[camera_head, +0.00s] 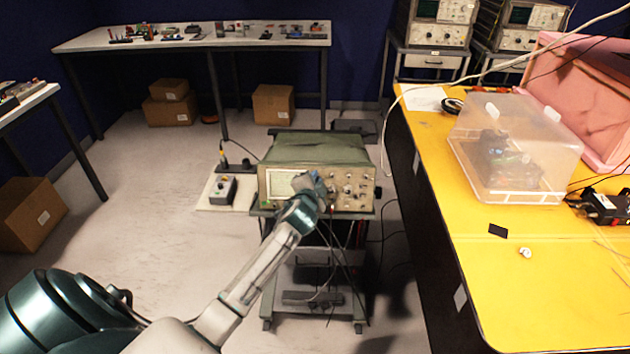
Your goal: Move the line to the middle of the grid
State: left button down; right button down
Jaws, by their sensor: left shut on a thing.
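The oscilloscope (320,152) stands on a small wheeled cart in the middle of the view, its front panel facing me. Its screen (282,182) with the grid is at the left of the panel; the line on it is too small to make out. My left gripper (314,184) reaches the panel just right of the screen and is shut on a knob there. The gripper hides that knob and part of the panel. More knobs (350,188) show to the right of the gripper. My right gripper is not in view.
A yellow table (545,285) with a clear plastic box (515,150) and pink foam (585,95) stands at the right. A board with a small control box (222,189) is left of the cart. Cables hang below the oscilloscope. The floor at the left is open.

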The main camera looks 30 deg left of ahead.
pick_arm(q)
jog(key=shift+f+n+b, duration=0.15)
jog(key=shift+n+b, duration=0.25)
jog(key=shift+b, duration=0.1)
jog(key=n+y+b, duration=0.1)
jog(key=n+b, duration=0.3)
jog(key=shift+d+f+b, duration=0.1)
jog(key=shift+f+b, duration=0.05)
jog(key=shift+b, duration=0.25)
jog(key=shift+n+b, duration=0.95)
jog(key=shift+n, duration=0.25)
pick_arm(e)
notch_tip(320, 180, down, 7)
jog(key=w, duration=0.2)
pick_arm(q)
jog(key=n+y+b, duration=0.1)
jog(key=n+b, duration=0.1)
jog(key=n, duration=0.1)
jog(key=shift+b, duration=0.4)
jog(key=shift+r+n, duration=0.3)
jog(key=shift+n, duration=0.2)
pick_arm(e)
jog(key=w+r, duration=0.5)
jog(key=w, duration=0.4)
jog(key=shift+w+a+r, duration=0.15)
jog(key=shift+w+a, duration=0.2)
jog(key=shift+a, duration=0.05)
pick_arm(q)
jog(key=c, duration=1.5)
grip_release()
